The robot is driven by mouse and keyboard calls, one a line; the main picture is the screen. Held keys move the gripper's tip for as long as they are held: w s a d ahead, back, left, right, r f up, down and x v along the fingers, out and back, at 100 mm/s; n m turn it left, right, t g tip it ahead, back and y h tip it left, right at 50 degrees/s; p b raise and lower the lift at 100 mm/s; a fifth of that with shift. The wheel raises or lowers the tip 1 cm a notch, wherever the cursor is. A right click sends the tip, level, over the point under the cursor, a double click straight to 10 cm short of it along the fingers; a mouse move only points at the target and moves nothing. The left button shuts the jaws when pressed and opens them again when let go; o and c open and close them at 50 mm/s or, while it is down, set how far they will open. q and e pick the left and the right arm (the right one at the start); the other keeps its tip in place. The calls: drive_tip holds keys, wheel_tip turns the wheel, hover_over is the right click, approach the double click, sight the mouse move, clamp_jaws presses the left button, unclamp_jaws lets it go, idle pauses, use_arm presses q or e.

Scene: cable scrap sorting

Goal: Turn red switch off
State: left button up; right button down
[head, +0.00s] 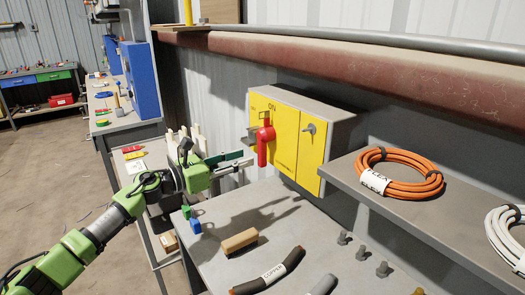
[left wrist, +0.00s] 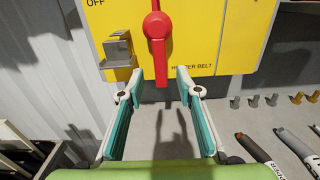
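The red switch (head: 263,146) is a rotary handle on the front of a yellow switch box (head: 285,135) on the wall. In the head view its lever hangs downward, with the word ON above it. The left wrist view shows the red switch (left wrist: 157,40) upright, with its lever pointing down and OFF printed at upper left. My left gripper (head: 234,161) is just in front of the box, left of and slightly below the lever. In the wrist view my left gripper (left wrist: 160,76) is open and empty, its fingers on either side below the lever. My right gripper is not in view.
A grey metal bracket (left wrist: 119,50) sticks out left of the switch. A grey knob (head: 309,128) is on the box's right panel. The bench (head: 220,220) below holds a wooden block (head: 240,241) and cable pieces. An orange cable coil (head: 401,174) lies on the right shelf.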

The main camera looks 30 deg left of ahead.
sight(259, 152)
use_arm(q)
drive_tip(key=p+x, duration=0.2)
drive_tip(key=x, duration=0.4)
drive_tip(key=shift+w+r, duration=0.1)
drive_tip(key=shift+r, duration=0.05)
drive_tip(key=shift+x, duration=0.85)
clamp_jaws()
